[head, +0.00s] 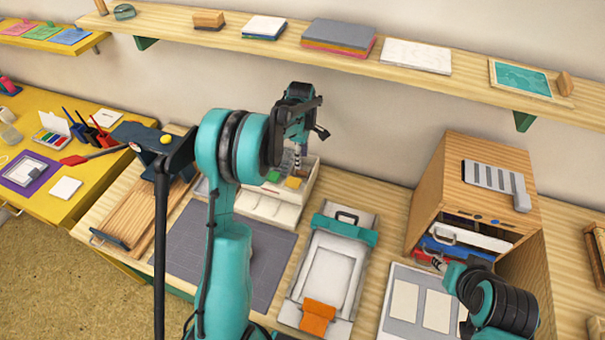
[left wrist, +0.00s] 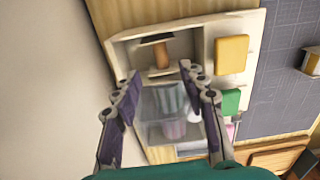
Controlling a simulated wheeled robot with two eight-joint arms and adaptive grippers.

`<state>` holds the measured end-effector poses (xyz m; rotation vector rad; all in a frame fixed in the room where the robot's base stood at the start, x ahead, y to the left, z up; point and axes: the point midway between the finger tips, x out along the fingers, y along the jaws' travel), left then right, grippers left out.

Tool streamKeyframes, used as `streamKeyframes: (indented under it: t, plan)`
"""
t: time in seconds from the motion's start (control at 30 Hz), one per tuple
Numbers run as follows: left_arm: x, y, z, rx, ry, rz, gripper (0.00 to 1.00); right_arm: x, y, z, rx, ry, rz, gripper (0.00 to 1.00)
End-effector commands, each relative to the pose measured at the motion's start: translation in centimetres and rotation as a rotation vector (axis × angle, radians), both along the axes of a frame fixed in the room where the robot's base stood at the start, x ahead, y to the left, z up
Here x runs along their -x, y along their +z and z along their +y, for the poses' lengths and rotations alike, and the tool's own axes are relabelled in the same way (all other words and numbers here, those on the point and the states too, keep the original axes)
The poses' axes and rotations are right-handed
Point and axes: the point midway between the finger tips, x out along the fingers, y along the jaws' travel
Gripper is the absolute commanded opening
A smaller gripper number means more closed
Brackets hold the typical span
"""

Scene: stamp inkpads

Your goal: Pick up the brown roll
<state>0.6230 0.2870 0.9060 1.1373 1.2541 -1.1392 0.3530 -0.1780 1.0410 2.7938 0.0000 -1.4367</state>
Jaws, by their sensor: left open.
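A brown rounded piece (left wrist: 161,56), which looks like the brown roll, sits in the end compartment of a white organizer box in the left wrist view, beside a dark piece. My left gripper (left wrist: 160,76) is open and empty, its fingers spread over the box and pointing towards the brown piece, apart from it as far as I can tell. In the head view my left gripper (head: 297,160) is over the white organizer (head: 275,212), and my arm hides part of that box; I cannot make out the roll there. My right gripper (head: 438,263) is small, near the wooden cabinet's front.
Yellow (left wrist: 232,53) and green (left wrist: 230,102) pads lie beside the compartments. The wall is close behind the box. A dark cutting mat (head: 265,262), a press with a teal bar (head: 365,235) and a wooden cabinet (head: 455,165) stand on the bench. A shelf (head: 270,45) runs above.

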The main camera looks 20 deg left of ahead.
Motion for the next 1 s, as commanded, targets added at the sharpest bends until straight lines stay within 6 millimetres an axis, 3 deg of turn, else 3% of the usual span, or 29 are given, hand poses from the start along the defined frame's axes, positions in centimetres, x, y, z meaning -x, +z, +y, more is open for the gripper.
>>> streamKeyframes:
  t: [0.5,0.77,0.9,0.93,1.0]
  plan:
    - [0.2,-6.6,-0.6,-0.001,-0.003,-0.002,0.42,0.0,-2.9,0.0,0.0,0.0,0.0,0.4]
    - [0.2,-6.8,-0.6,-0.001,-0.003,-0.002,0.42,0.0,-2.8,0.0,0.0,0.0,0.0,0.4]
    - [0.2,-6.8,-0.6,-0.001,-0.003,-0.002,0.05,0.0,-2.8,0.0,0.0,0.0,0.0,0.4]
    - [0.2,-6.8,-0.6,-0.001,-0.003,-0.002,0.0,0.0,-2.8,0.0,0.0,0.0,0.0,0.4]
    - [0.2,-6.8,-0.6,-0.001,-0.003,-0.002,0.0,0.0,-2.8,0.0,0.0,0.0,0.0,0.4]
